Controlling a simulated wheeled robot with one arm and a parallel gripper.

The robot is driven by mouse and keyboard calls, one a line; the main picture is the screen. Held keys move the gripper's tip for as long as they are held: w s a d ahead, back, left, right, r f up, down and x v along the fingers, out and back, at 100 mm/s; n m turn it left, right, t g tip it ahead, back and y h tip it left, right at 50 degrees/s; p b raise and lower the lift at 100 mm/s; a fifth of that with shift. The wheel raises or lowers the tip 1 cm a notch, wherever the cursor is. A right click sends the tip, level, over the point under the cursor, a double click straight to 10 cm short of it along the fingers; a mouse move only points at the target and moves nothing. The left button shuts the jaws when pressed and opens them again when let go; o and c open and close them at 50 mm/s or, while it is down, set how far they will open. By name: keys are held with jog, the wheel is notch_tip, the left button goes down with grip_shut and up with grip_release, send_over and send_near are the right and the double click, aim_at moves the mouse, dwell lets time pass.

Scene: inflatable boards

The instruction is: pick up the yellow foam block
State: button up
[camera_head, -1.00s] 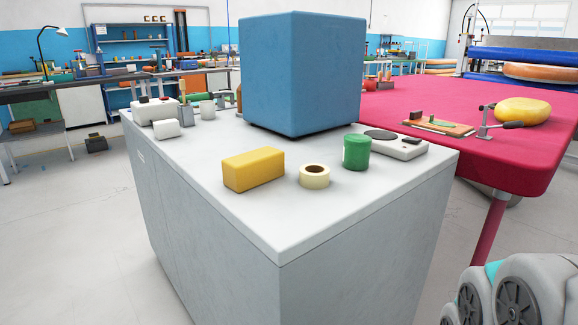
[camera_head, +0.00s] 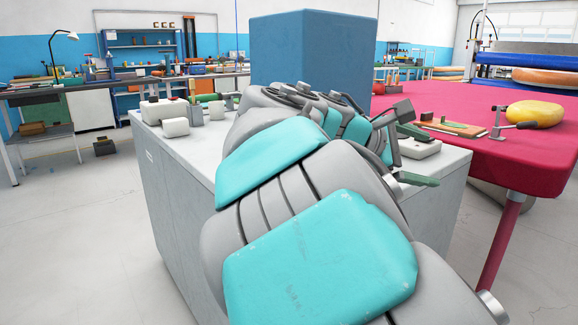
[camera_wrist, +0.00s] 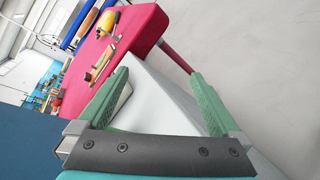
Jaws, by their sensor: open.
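The yellow foam block is not visible now; my arm covers the part of the grey cabinet top (camera_head: 170,133) where it lay in the earlier head view. My gripper (camera_head: 416,156) is at the right side of the cabinet, with its green fingers pointing right. In the wrist view the gripper (camera_wrist: 160,74) is open, its two green fingers wide apart. Nothing is held between them. Beyond the fingers are the pale cabinet top (camera_wrist: 155,98), its edge and the floor. The foam block does not show in the wrist view.
A large blue block (camera_head: 312,50) stands at the back of the cabinet, close behind my arm. A pink table (camera_head: 460,105) is to the right, bearing a clamp (camera_head: 497,125) and a rounded yellow piece (camera_head: 535,113). Small white items (camera_head: 175,127) stand at the cabinet's left.

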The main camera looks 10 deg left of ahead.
jog(key=a+r+n+t, duration=0.2)
jog(key=a+n, duration=0.1)
jog(key=a, duration=0.6)
jog(key=s+a+r+n+t, duration=0.1)
jog(key=a+n, duration=0.3)
jog(key=a, duration=0.5)
jog(key=s+a+r+n+t, duration=0.1)
jog(key=a+r+n+t, duration=0.1)
jog(key=a, duration=0.8)
jog(key=shift+r+n+t+y, duration=0.4)
jog(key=shift+n+t, duration=0.3)
jog(key=shift+t, duration=0.4)
jog(key=s+a+f+n, duration=0.1)
jog(key=f, duration=0.1)
jog(key=s+a+f+n, duration=0.1)
jog(key=a+f, duration=0.1)
jog(key=f, duration=0.1)
jog(key=s+a+f+n+y, duration=0.1)
jog(key=s+a+f, duration=0.1)
jog(key=shift+s+a+f+n, duration=0.1)
jog(key=shift+a+f+n, duration=0.05)
jog(key=shift+n, duration=0.25)
jog(key=shift+f, duration=0.15)
jog(key=shift+x, duration=1.05)
jog(key=x, duration=0.3)
jog(key=b+x, duration=0.1)
jog(key=x, duration=0.1)
jog(key=shift+d+r, duration=0.3)
jog(key=shift+d, duration=0.15)
jog(key=shift+c, duration=0.2)
